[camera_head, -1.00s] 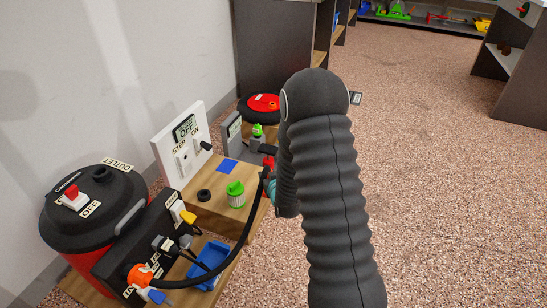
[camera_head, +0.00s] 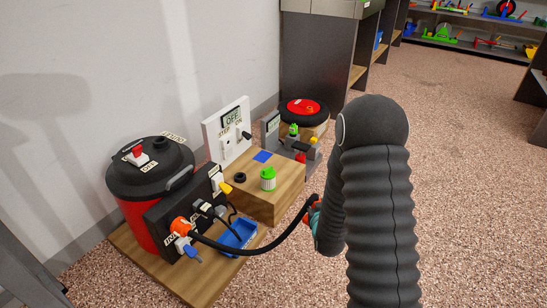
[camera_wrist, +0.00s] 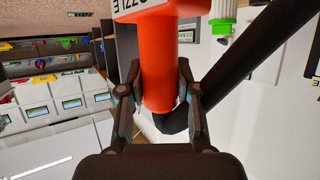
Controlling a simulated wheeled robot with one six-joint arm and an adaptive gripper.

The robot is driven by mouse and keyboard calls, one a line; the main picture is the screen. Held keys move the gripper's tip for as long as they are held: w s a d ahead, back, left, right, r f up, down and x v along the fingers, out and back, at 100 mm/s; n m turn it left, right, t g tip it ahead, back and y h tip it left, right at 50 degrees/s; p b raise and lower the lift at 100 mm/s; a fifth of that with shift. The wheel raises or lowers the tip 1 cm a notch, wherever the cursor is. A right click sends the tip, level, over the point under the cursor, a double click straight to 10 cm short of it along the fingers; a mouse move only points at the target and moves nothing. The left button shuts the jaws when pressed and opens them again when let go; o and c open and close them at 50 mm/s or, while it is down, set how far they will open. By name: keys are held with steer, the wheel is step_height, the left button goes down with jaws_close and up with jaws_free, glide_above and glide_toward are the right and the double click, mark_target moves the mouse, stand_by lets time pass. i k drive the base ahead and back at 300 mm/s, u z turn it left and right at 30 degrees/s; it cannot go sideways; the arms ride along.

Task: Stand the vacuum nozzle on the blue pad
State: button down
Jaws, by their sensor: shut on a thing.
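The vacuum nozzle (camera_wrist: 157,75) is an orange-red tube with a white label in the wrist view. My gripper (camera_wrist: 158,108) is shut on it, one finger on each side. In the head view my gripper (camera_head: 316,212) is partly hidden by my arm, right of the wooden block and out over the floor. A black hose (camera_head: 277,243) runs from the vacuum's orange connector to the nozzle; it also shows beside the nozzle in the wrist view (camera_wrist: 245,70).
A green-and-white jar (camera_head: 267,180) and a black ring (camera_head: 240,178) stand on the block near the pad. The red-and-black vacuum (camera_head: 136,212), a blue tray (camera_head: 238,238) and a white switch panel (camera_head: 228,132) are close by. Speckled floor at right is free.

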mark_target(262, 156)
steer(key=z, duration=0.3)
steer(key=i, duration=1.5)
steer(key=u, duration=0.45)
